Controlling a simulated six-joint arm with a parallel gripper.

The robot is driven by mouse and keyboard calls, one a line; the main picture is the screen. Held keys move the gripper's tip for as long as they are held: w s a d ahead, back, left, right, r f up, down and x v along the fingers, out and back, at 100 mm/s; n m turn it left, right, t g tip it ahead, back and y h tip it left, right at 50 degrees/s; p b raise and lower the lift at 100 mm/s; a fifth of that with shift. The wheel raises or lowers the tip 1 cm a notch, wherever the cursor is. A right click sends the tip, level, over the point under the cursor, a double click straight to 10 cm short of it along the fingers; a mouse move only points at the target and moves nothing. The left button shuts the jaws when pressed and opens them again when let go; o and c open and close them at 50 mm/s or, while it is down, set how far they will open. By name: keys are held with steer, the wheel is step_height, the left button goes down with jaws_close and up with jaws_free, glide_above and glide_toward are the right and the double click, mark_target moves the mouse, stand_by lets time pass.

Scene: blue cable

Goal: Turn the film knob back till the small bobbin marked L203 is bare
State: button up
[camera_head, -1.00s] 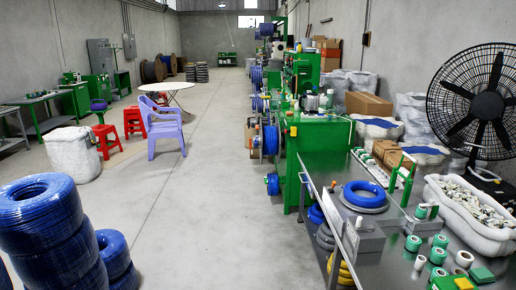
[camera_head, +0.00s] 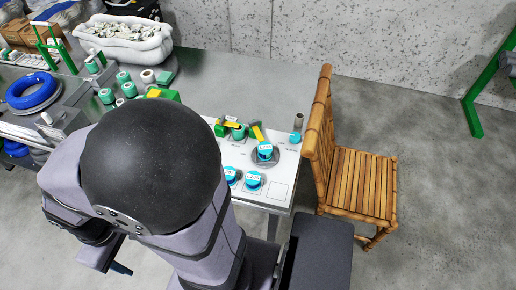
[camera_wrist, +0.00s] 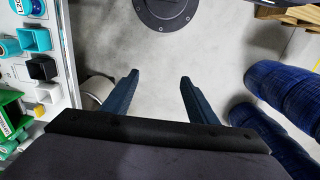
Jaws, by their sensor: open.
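Small blue bobbins with white labels stand on the white panel (camera_head: 210,124) in the head view. One bobbin (camera_head: 264,149) is on a round grey disc, and two more (camera_head: 231,174) (camera_head: 253,180) stand nearer the front edge. Their labels are too small to read there. A blue labelled piece (camera_wrist: 28,6), reading "L20" and cut off, shows in the wrist view's top left corner. I cannot tell which part is the film knob. My gripper (camera_wrist: 159,77) is open and empty over the grey floor, left of the panel in the head view, where my arm partly hides it.
A bamboo chair (camera_head: 360,183) stands right of the panel. Green and white rolls (camera_head: 123,78) and a white tub (camera_head: 125,44) of small pieces sit on the metal table. Blue cable coils (camera_wrist: 283,95) are at the wrist view's right. Teal and black square cups (camera_wrist: 42,68) line its left.

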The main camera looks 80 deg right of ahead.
steer(key=shift+d, duration=0.1)
steer(key=w+d+f+m+h+b, duration=0.1)
steer(key=d+f+m+b, duration=0.3)
steer(key=d, duration=0.7)
steer(key=d+f+m+g+h+b, duration=0.15)
steer(key=d+m+b, duration=0.3)
steer(key=d, duration=0.55)
steer(key=w+d+f+m+h+b, duration=0.15)
steer(key=d+f+m+b, duration=0.35)
steer(key=d, duration=0.6)
steer(key=m+g+h+b, duration=0.2)
steer(key=m+g+b, duration=0.4)
steer(key=m, duration=0.8)
glide_toward(294, 136)
steer(key=shift+s+d+f+t+b, duration=0.15)
steer(key=shift+s+d+t+b, duration=0.05)
steer(key=shift+s+t+b, duration=0.45)
steer(key=shift+p+x, duration=0.5)
steer(key=shift+x, duration=3.15)
steer(key=shift+s, duration=0.1)
steer(key=c, duration=1.1)
steer(key=shift+o, duration=0.2)
